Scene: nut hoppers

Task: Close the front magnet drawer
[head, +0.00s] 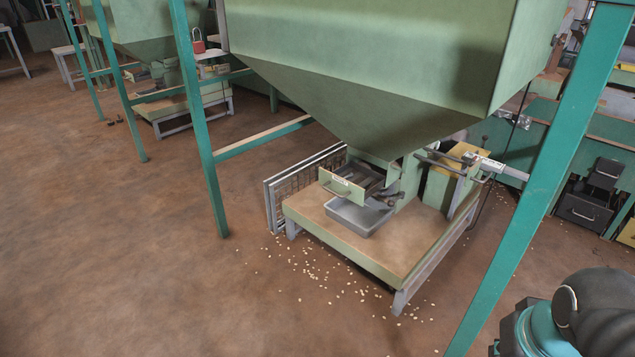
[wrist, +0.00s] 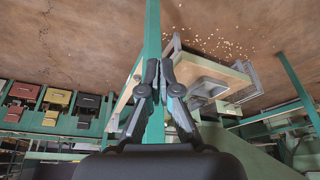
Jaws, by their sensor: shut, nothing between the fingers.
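The front magnet drawer (head: 341,190) is a pale green panel with a small white label and a handle. In the head view it sticks out, open, below the big green hopper (head: 375,60), with dark bars behind its front. A grey tray (head: 350,219) sits under it on the tan-topped stand (head: 320,225). My gripper (wrist: 159,72) shows in the wrist view, its black fingers closed together and empty, in front of a teal post. The stand (wrist: 215,65) appears inverted beyond the fingers, apart from them; I cannot make out the drawer clearly there.
A teal frame leg (head: 555,150) stands between my arm and the stand in the head view; another leg (head: 197,130) rises at left. Pale nuts (head: 335,283) lie scattered on the floor. Open floor lies at left.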

